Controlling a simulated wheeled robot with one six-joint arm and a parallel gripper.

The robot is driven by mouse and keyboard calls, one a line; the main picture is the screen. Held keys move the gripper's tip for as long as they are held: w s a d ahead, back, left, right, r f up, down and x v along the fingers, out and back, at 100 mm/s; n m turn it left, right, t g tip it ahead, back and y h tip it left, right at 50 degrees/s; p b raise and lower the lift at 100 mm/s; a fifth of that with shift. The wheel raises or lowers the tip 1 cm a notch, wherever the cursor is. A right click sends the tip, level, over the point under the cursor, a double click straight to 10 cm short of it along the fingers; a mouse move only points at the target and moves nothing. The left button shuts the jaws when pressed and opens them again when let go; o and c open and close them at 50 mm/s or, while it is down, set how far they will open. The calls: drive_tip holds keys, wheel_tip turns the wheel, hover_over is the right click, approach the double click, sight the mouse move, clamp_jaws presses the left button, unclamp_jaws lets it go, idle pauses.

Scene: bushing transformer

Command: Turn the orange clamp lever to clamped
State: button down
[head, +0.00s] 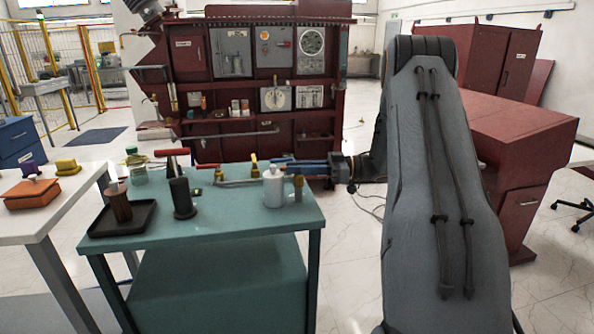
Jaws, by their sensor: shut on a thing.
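On the teal table (150,238) lies a horizontal grey metal fixture (238,183) with small upright orange-yellow pieces. The right one, which I take as the orange clamp lever (254,164), stands near the middle of the table's far side. My gripper (273,162), with blue fingers, reaches in from the right, low over the table, its tips at this lever. The fingers look shut on it, but the contact is small and partly hidden. I cannot read the lever's angle or any clamped mark from here.
A white bottle (273,187) and a small olive bottle (298,188) stand just in front of my gripper. A black cylinder with red T-handle (181,192) and a black tray (105,222) holding a brown cup (120,207) are at left. A red cabinet (505,130) stands right.

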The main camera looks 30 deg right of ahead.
drive_tip(key=shift+n+g+y+b, duration=0.65)
drive_tip(key=shift+n+g, duration=0.45)
drive_tip(key=shift+g, duration=0.5)
drive_tip(key=shift+r, duration=0.1)
drive_tip(key=c, duration=1.8)
unclamp_jaws()
drive_tip(key=shift+o, duration=0.2)
drive_tip(key=b+v, duration=0.1)
drive_tip(key=v, duration=0.6)
drive_tip(key=shift+d+b, duration=0.3)
drive_tip(key=shift+d, duration=0.1)
drive_tip(key=shift+s, duration=0.1)
